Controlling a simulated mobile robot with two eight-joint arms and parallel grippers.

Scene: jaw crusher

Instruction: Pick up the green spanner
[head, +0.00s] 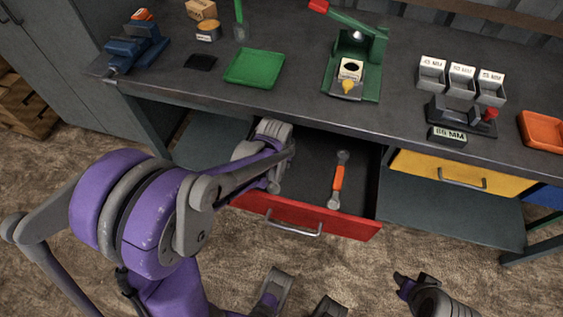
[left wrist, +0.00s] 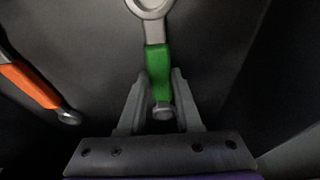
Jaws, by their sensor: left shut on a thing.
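The green spanner (left wrist: 157,68) shows in the left wrist view, with a green handle, a grey ring end at the top and a small grey end below. My left gripper (left wrist: 160,90) is shut on its green handle, one finger on each side. In the head view my left gripper (head: 275,175) reaches into the left part of the open red drawer (head: 310,216), and my arm hides the spanner there. Part of my right arm (head: 425,295) shows at the lower right, away from the drawer; its finger opening is unclear.
An orange spanner (head: 338,178) lies in the drawer to the right of my left gripper. The workbench (head: 300,95) above holds a green tray (head: 255,68), a green press (head: 357,60) and grey bins (head: 461,80). A closed yellow drawer (head: 450,172) is at the right.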

